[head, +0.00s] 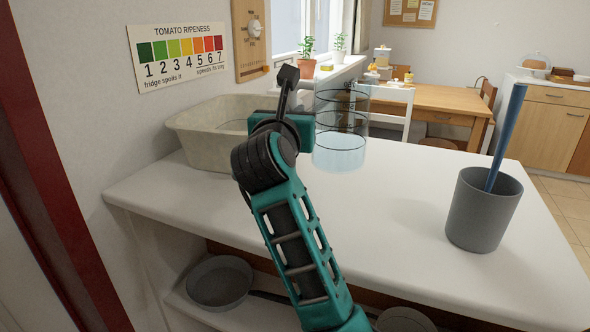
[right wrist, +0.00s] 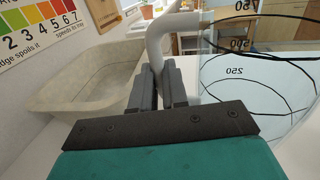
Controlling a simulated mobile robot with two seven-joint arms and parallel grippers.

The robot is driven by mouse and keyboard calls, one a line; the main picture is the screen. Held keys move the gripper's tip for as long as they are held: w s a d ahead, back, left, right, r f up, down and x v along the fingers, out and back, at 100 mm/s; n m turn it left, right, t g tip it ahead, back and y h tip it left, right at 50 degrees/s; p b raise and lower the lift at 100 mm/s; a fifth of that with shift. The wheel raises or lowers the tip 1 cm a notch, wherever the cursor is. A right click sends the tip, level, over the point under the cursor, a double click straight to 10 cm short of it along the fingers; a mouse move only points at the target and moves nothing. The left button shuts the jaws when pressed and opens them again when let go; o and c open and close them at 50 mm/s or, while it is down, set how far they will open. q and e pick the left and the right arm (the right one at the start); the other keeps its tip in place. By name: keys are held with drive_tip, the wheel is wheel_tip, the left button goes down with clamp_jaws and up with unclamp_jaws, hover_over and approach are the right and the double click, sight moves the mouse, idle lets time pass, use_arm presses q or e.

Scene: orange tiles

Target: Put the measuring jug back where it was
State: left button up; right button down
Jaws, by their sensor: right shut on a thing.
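The measuring jug (head: 341,128) is clear with dark markings and pale blue liquid low inside. It stands upright at the middle of the head view, over the white counter; I cannot tell whether its base touches the counter. In the right wrist view the jug (right wrist: 262,90) fills the right side, and its pale grey handle (right wrist: 178,24) runs down between my fingers. My right gripper (right wrist: 158,84) is shut on that handle. In the head view my wrist hides the fingers. My left gripper is not in view.
A beige basin (head: 195,125) stands left of the jug, close behind my right wrist. A grey cup (head: 478,220) holding a blue stick (head: 507,135) stands at the counter's right. The white counter (head: 400,220) is bare between them. A grey pan (head: 220,283) sits on the shelf below.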

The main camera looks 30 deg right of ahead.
wheel_tip(320, 180, down, 8)
drive_tip(key=shift+f+b, duration=0.15)
drive_tip(key=shift+b, duration=0.8)
drive_tip(key=shift+f, duration=0.1)
drive_tip(key=shift+f, duration=0.2)
drive_tip(key=c, duration=1.1)
unclamp_jaws()
drive_tip(key=shift+c, duration=0.2)
drive_tip(key=shift+r, duration=0.1)
